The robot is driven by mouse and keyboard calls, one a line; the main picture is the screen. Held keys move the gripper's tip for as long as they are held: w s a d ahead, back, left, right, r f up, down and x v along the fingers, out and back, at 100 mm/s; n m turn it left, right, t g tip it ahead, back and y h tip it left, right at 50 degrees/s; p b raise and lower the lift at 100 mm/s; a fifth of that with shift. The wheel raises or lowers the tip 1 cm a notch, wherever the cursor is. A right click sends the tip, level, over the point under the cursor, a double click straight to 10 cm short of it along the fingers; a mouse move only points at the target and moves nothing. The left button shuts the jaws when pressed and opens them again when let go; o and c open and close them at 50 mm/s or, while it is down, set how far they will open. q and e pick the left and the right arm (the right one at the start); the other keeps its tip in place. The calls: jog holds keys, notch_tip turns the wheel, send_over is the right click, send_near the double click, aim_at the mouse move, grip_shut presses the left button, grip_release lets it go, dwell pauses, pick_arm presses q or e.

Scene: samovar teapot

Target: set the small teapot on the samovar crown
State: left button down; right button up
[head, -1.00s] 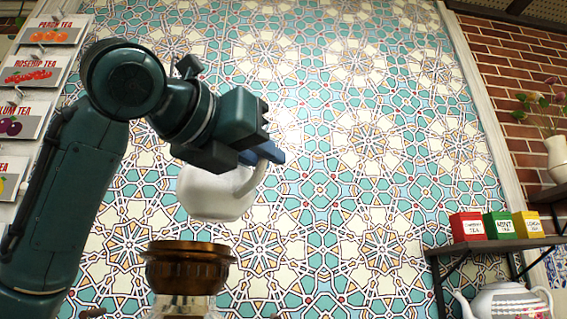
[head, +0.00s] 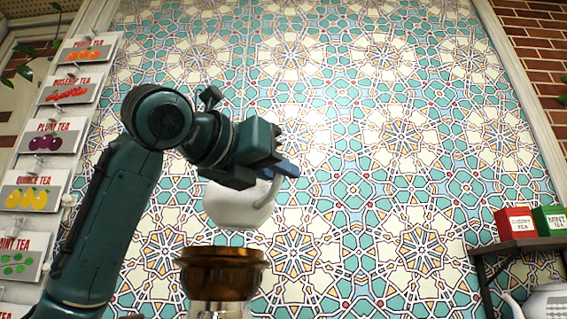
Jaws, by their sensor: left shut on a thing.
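The small white teapot (head: 238,206) hangs in the air in the middle left of the head view, upright as far as I can tell. My left gripper (head: 284,171) is shut on its handle at the right side, and the gripper hides the teapot's top. The brown, brass-like samovar crown (head: 222,270) is below the teapot, with a visible gap between them. The teapot appears slightly to the right of the crown's middle. Only the top of the samovar shows at the bottom edge. My right gripper is not in view.
Tea cards (head: 47,143) hang at the left, behind my left arm. A shelf (head: 520,245) at the right holds a red tea box (head: 516,224) and a green one (head: 550,220). A larger white teapot (head: 545,300) is partly cut off below it. A patterned tile wall stands behind.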

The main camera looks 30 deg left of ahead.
pick_arm(q)
jog(key=shift+w+a+f, duration=0.1)
jog(key=shift+w+a, duration=0.9)
jog(key=shift+a, duration=0.35)
jog(key=shift+w+a+f, duration=0.15)
jog(key=shift+w+a, duration=0.9)
jog(key=shift+a, duration=0.35)
jog(key=shift+w+a+f, duration=0.1)
jog(key=shift+w+a, duration=0.9)
jog(key=shift+a, duration=0.35)
jog(key=shift+f, duration=0.65)
jog(key=shift+d, duration=0.1)
jog(key=c, duration=1.4)
grip_release()
jog(key=shift+c, duration=0.2)
jog(key=shift+o, duration=0.7)
jog(key=shift+f, duration=0.1)
jog(key=s+b, duration=0.1)
jog(key=s, duration=0.3)
jog(key=s+a+b, duration=0.1)
jog(key=s, duration=0.3)
jog(key=s+a+b, duration=0.1)
jog(key=s, duration=0.4)
jog(key=shift+a, duration=0.1)
